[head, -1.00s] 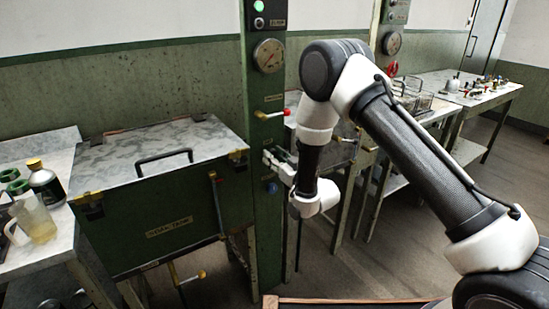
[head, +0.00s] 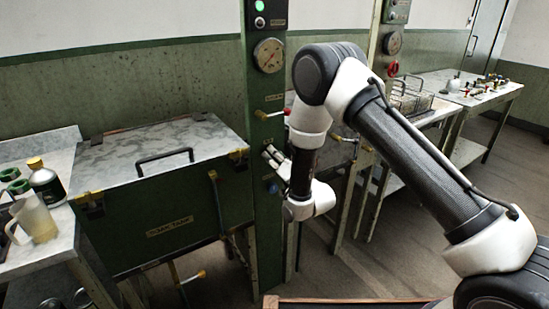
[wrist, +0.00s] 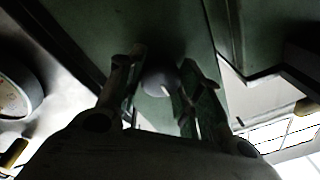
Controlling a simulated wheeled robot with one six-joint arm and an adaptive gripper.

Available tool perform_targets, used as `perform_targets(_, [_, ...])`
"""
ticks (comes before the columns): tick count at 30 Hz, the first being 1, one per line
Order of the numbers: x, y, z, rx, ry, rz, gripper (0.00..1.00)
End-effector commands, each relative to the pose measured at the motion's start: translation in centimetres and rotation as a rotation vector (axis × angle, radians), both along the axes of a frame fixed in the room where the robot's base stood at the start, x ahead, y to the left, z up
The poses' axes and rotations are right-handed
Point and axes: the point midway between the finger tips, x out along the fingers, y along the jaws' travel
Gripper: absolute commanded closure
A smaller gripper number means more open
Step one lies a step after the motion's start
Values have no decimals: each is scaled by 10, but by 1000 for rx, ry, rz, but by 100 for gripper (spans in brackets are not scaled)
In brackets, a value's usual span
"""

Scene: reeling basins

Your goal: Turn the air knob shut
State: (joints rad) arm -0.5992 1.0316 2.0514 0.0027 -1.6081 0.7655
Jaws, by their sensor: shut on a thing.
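The air knob (wrist: 160,81) is a dark rounded knob on the green post, seen between my two fingers in the wrist view. My gripper (wrist: 158,85) is shut on it, with one finger on each side. In the head view my gripper (head: 268,156) reaches the front of the green post (head: 266,215) from the right, and its fingers hide the knob. The picture is too dark to show any mark of the knob's turn.
A green lidded tank (head: 165,230) stands close on the left. A bench (head: 470,95) stands at the right rear.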

Motion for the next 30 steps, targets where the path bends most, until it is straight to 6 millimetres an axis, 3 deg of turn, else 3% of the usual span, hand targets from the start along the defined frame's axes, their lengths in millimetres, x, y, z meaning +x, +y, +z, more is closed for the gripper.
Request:
perform_targets(18, [0, 0, -1, 30, 24, -1, 88])
perform_targets(19, [0, 0, -1, 30, 24, -1, 59])
perform_targets(22, [0, 0, -1, 29, 23, -1, 42])
perform_targets(30, [0, 0, 0, 30, 22, -1, 42])
